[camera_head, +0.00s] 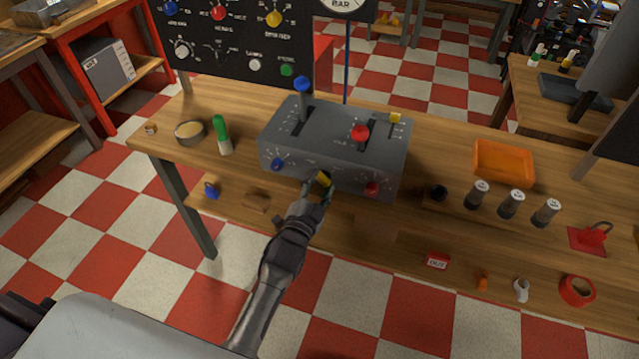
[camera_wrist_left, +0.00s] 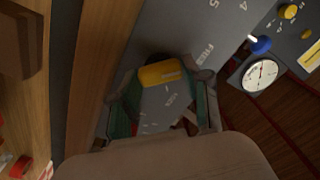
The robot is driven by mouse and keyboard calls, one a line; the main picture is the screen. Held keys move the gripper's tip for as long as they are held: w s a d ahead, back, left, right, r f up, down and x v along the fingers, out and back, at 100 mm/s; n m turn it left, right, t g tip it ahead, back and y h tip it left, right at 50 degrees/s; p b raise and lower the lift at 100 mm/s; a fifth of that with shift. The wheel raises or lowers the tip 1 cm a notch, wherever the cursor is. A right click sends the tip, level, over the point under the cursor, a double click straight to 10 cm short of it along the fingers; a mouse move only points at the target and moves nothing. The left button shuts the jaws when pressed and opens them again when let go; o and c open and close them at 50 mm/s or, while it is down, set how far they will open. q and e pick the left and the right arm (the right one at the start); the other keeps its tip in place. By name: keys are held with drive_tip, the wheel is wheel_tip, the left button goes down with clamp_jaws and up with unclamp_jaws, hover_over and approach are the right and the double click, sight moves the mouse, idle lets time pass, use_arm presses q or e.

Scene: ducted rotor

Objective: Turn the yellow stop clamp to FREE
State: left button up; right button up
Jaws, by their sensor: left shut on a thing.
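The yellow stop clamp (camera_head: 323,178) sits low on the front face of the grey control box (camera_head: 336,146), between a blue knob and a red knob. My left gripper (camera_head: 326,186) reaches it from the front and is shut on it. In the left wrist view, the yellow clamp (camera_wrist_left: 160,73) lies between the two greenish fingertips of my left gripper (camera_wrist_left: 168,100). Small white lettering shows on the grey face near it, but I cannot read the clamp's setting for certain. My right gripper is not in view.
The box's top carries a blue-knobbed lever (camera_head: 302,85), a red-knobbed lever (camera_head: 360,133) and a yellow block (camera_head: 395,118). A bowl (camera_head: 190,131) and green-capped bottle (camera_head: 223,134) stand left. Dark cylinders (camera_head: 511,204) and an orange tray (camera_head: 503,161) stand right.

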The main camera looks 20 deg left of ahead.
use_arm(q)
drive_tip(key=shift+f, duration=0.1)
idle(0.4)
drive_tip(key=o, duration=0.9)
drive_tip(key=shift+s, duration=0.1)
drive_tip(key=s, duration=1.2)
drive_tip(key=shift+a, duration=0.2)
drive_tip(key=shift+w, duration=0.1)
